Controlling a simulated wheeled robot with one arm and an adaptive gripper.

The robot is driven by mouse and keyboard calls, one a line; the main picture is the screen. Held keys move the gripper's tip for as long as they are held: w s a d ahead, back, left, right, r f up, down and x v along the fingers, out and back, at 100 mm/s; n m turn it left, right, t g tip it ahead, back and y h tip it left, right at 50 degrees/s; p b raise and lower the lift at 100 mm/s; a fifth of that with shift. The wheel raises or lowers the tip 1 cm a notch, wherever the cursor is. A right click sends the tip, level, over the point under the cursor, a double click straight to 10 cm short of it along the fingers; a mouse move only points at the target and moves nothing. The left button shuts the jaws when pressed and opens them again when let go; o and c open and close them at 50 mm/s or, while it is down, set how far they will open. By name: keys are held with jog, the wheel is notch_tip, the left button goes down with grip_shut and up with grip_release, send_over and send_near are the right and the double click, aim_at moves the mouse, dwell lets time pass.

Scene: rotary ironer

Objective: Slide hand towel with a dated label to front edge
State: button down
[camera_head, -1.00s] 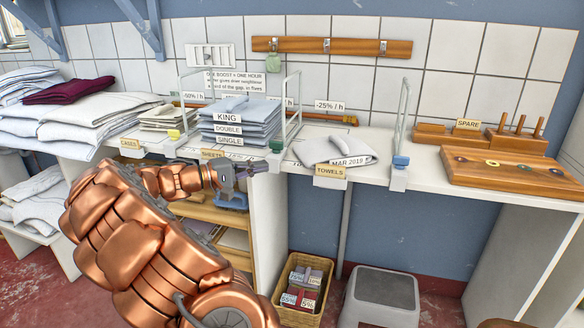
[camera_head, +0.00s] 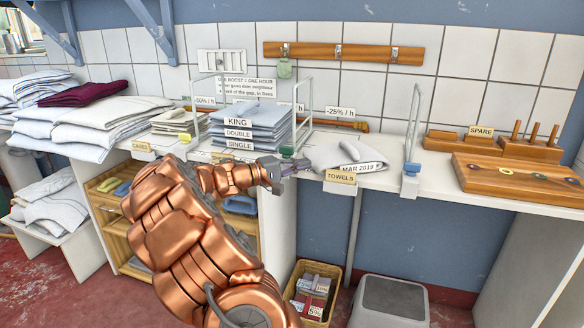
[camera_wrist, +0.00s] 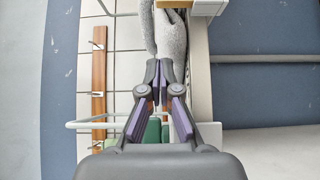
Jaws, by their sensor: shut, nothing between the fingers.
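The grey folded hand towel (camera_head: 322,154) lies on the white shelf, in the bay behind the TOWELS tag (camera_head: 341,177). Its white label (camera_head: 362,168) reads MAR 2019 and lies near the shelf's front edge. My gripper (camera_head: 303,164) is shut and empty, at the towel's left side near the front of the shelf. In the wrist view the fingertips (camera_wrist: 160,68) point at the grey cloth (camera_wrist: 171,36). I cannot tell whether they touch it.
The sheet stack (camera_head: 250,120) fills the bay to the left. A wooden peg board (camera_head: 520,180) lies at the far right.

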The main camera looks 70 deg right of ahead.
jog(key=shift+s+d, duration=0.1)
dwell(0.3)
jog(key=shift+s+f+b, duration=0.1)
jog(key=shift+s+b, duration=0.3)
jog(key=shift+s, duration=0.55)
